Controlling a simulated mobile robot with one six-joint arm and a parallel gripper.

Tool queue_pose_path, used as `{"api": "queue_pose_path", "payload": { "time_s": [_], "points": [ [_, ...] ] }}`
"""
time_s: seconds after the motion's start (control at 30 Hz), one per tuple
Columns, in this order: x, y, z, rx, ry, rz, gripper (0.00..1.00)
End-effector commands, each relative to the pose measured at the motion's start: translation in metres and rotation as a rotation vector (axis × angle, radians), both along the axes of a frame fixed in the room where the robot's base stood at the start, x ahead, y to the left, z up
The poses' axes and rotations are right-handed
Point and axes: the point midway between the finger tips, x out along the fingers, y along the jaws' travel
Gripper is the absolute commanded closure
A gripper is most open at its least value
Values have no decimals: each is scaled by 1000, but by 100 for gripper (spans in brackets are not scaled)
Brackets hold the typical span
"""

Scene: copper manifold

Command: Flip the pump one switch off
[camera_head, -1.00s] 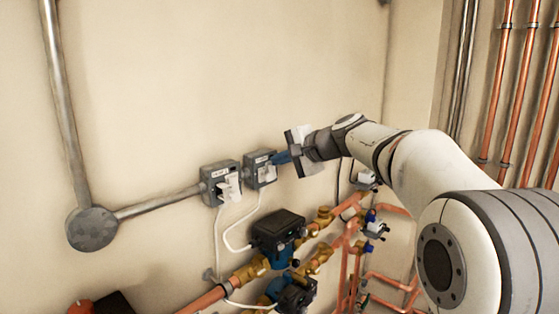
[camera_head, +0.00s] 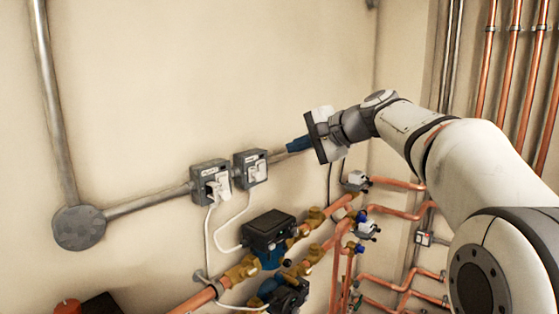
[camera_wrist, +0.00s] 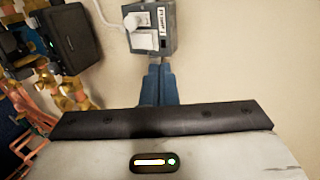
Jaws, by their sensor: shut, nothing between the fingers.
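Two grey switch boxes with white fronts are on the wall: a left box (camera_head: 211,181) and a right box (camera_head: 251,168). Their labels are too small to read in the head view. The wrist view shows one grey box (camera_wrist: 168,42) with a white plug, a white switch plate and a sideways label I cannot read surely. My gripper (camera_head: 290,146) has its blue fingers shut together and empty, just right of the right box and apart from it. In the wrist view the fingertips (camera_wrist: 160,68) appear just below the box's edge. Which way each switch is set is unclear.
A grey conduit (camera_head: 148,201) runs from a round junction box (camera_head: 79,228) to the boxes. White cables hang from the boxes towards black-topped pumps (camera_head: 268,231) on copper pipes below. Valves (camera_head: 357,181) stand right of the pumps. The wall above is clear.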

Motion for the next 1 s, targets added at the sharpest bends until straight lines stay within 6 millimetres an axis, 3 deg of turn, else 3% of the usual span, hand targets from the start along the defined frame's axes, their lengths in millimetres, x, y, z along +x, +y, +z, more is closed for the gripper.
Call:
{"api": "queue_pose_path", "payload": {
  "time_s": [0.1,0.3,0.73,0.87,1.0],
  "points": [
    [-11,-15,14,0,-3,-2,100],
    [-22,-28,28,0,0,0,100],
    [-25,-29,30,-3,1,2,100],
    [-37,-31,11,-65,14,-1,100],
    [-77,-41,-44,-249,45,9,100]
  ]
}}
